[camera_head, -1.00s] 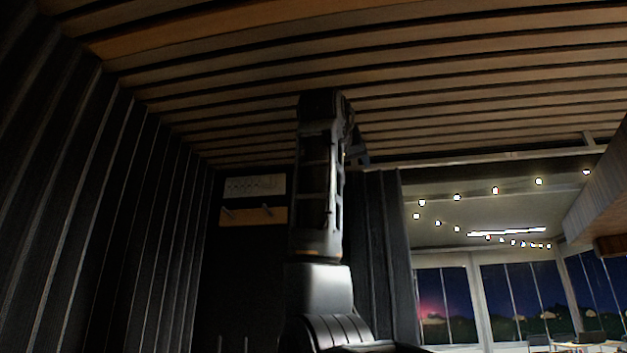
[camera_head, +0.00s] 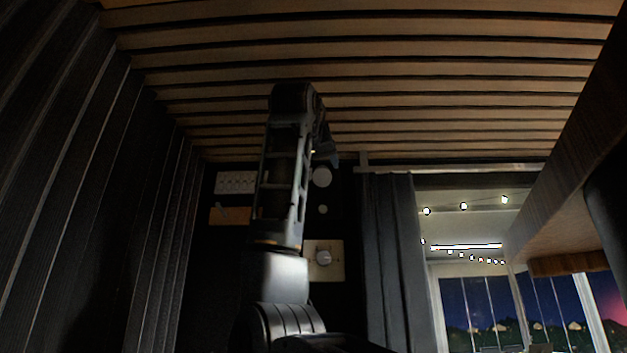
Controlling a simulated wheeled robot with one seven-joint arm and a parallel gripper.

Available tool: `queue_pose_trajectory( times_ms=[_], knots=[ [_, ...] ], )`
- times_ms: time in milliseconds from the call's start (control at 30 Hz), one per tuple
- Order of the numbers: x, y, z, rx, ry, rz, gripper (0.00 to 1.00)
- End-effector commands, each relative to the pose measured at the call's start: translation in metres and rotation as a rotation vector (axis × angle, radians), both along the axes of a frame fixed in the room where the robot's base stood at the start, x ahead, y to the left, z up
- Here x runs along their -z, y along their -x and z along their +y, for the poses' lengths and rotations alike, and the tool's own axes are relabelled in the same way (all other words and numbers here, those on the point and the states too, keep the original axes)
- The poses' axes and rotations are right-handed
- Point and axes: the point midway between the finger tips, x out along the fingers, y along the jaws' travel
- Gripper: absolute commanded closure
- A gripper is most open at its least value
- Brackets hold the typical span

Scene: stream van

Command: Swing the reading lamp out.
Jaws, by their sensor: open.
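I cannot make out the reading lamp for certain in the head view. A pale round disc (camera_head: 322,178) and a smaller pale disc (camera_head: 323,210) sit on the dark end wall just right of my arm; I cannot tell whether either belongs to the lamp. My arm stands upright in the middle and bends forward at its top. It hides part of the end wall. Only a small dark part of it shows beyond the bend, and my gripper cannot be made out there.
A pale switch panel (camera_head: 236,182) and a wooden strip (camera_head: 230,215) are left of my arm. A square plate with a knob (camera_head: 323,258) is to its right. Beyond hangs a grey curtain (camera_head: 392,255). A wooden overhang (camera_head: 560,185) juts in at right; the slatted ceiling (camera_head: 360,60) is above.

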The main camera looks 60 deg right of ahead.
Motion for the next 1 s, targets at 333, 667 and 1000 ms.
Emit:
queue_pose_trajectory(
  times_ms=[333,667,1000],
  knots=[
    [-0.002,-0.011,-0.048,0.001,-0.002,0.002,0.27],
    [0.000,-0.018,-0.073,0.000,-0.001,0.000,0.27],
    [0.000,-0.018,-0.073,0.000,-0.001,0.000,0.37]
  ],
)
